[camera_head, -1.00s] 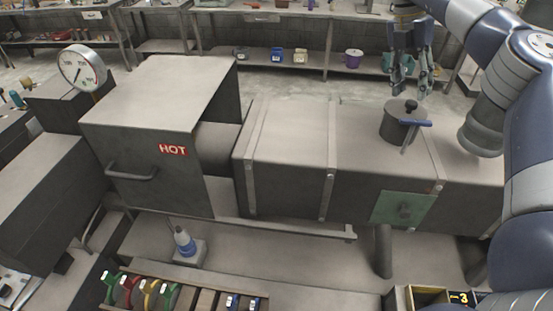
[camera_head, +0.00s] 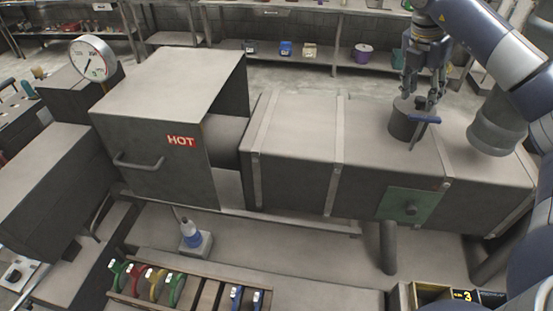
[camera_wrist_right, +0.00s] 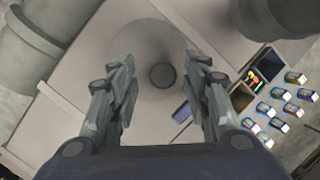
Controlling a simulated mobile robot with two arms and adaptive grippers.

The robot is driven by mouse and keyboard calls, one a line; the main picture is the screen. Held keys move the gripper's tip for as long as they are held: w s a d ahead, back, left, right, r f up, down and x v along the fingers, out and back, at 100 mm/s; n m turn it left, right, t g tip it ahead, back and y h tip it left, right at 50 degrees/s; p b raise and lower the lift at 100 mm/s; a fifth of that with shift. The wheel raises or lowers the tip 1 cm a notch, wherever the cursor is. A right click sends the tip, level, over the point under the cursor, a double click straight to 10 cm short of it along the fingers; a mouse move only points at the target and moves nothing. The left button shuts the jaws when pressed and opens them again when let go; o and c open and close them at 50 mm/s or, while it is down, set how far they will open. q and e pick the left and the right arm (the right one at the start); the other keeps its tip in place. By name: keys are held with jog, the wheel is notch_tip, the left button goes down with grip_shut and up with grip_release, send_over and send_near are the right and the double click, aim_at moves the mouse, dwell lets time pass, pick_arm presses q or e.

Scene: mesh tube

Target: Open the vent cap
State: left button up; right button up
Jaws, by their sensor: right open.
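Contact cannot be told. My left gripper is out of view.
The long duct (camera_head: 300,140) joins a grey box with a HOT label (camera_head: 181,141) and a handle. A green plate (camera_head: 408,204) is on the duct's front. A rack of coloured-handled items (camera_head: 165,285) stands in front. A gauge (camera_head: 92,58) is at the left.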

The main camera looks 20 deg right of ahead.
jog(key=shift+s+f+t, duration=0.2)
jog(key=shift+f+t, duration=0.05)
jog(key=shift+t, duration=0.05)
jog(key=shift+s, duration=0.1)
